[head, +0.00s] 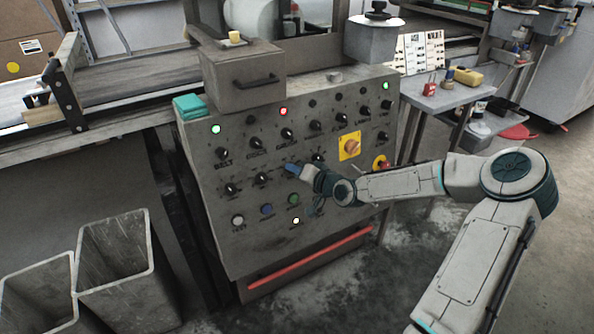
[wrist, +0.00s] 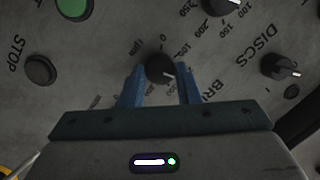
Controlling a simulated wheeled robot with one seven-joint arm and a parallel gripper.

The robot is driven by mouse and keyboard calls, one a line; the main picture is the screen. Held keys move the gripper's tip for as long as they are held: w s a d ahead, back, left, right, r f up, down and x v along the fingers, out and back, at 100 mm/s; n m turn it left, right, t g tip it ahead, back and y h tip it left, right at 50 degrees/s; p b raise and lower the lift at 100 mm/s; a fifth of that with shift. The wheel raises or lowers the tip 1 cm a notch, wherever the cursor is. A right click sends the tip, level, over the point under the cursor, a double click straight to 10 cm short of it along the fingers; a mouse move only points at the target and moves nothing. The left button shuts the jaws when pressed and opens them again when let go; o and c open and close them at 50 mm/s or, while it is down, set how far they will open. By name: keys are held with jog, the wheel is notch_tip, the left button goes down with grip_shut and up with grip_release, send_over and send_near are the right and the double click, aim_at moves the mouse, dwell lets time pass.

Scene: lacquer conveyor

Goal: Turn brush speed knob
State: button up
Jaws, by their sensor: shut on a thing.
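The brush speed knob (wrist: 157,70) is a small black round knob with a white pointer mark, on the grey control panel (head: 240,240). In the wrist view its label is partly covered by a finger, and only the letters "BR" read clearly. My gripper (wrist: 161,72) has its blue fingers on both sides of the knob and is shut on it. In the head view my gripper (head: 291,168) reaches the middle of the panel from the right and hides the knob.
A knob labelled DISCS (wrist: 281,66), a green button (wrist: 73,8) and a dark STOP button (wrist: 41,69) surround the held knob. A yellow-plated switch (head: 349,147) and a red emergency button (head: 381,163) sit near my forearm. Two grey bins (head: 118,225) stand at the left.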

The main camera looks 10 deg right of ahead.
jog(key=shift+n, duration=0.6)
jog(key=o, duration=1)
jog(key=shift+r+p+v, duration=0.1)
jog(key=shift+p+v, duration=0.9)
jog(key=shift+v, duration=2.45)
jog(key=shift+r+p+v, duration=0.15)
jog(key=shift+p+v, duration=0.85)
jog(key=shift+v, duration=2.5)
jog(key=shift+a, duration=0.15)
